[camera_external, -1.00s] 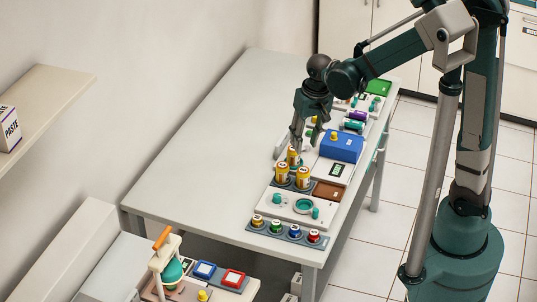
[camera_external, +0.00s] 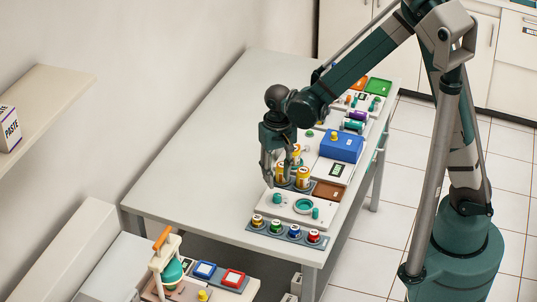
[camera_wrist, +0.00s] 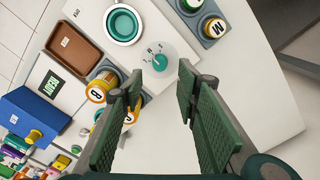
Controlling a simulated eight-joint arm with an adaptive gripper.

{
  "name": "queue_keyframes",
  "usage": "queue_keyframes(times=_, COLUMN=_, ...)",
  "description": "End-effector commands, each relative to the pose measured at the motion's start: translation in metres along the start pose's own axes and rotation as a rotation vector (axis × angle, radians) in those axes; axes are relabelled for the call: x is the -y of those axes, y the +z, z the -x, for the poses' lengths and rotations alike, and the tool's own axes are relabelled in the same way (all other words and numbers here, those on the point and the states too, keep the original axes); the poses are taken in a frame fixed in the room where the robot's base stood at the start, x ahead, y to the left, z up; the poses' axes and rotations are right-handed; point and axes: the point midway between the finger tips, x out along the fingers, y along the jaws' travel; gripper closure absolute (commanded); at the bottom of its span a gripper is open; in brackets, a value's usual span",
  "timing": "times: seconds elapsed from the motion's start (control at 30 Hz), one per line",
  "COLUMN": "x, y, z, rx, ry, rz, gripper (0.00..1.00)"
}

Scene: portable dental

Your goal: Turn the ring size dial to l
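The ring size dial is a small teal round knob (camera_wrist: 160,62) on a white panel, with small letters around it that are hard to read. In the wrist view it lies just beyond the gap between the fingertips. In the external view the dial (camera_external: 277,199) is at the left end of the white unit (camera_external: 292,213). My gripper (camera_external: 276,180) points down above and slightly behind this end. In the wrist view my gripper (camera_wrist: 160,80) is open and empty, its fingers either side of the dial's line and apparently not touching it.
A teal-rimmed round dish (camera_wrist: 123,25) is beside the dial. Yellow jars (camera_wrist: 102,87) stand close to the left finger. A row of coloured jars (camera_external: 275,227) is along the front. A brown tray (camera_external: 327,191) and blue box (camera_external: 341,146) are behind. The table's left side is clear.

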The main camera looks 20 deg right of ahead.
Motion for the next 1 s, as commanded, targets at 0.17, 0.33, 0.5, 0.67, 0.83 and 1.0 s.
queue_keyframes(times=0.17, x=0.0, y=0.0, z=0.0, rx=0.0, ry=0.0, rz=0.0, gripper=0.68)
queue_keyframes(times=0.33, x=0.0, y=0.0, z=-0.002, rx=0.0, ry=0.0, rz=0.0, gripper=0.68)
queue_keyframes(times=0.5, x=0.0, y=0.0, z=-0.009, rx=0.0, ry=0.0, rz=0.0, gripper=0.68)
queue_keyframes(times=0.67, x=0.0, y=0.0, z=-0.022, rx=0.0, ry=0.0, rz=0.0, gripper=0.68)
queue_keyframes(times=0.83, x=0.0, y=0.0, z=-0.04, rx=0.0, ry=0.0, rz=0.0, gripper=0.68)
queue_keyframes(times=1.0, x=0.0, y=0.0, z=-0.057, rx=0.0, ry=0.0, rz=0.0, gripper=0.68)
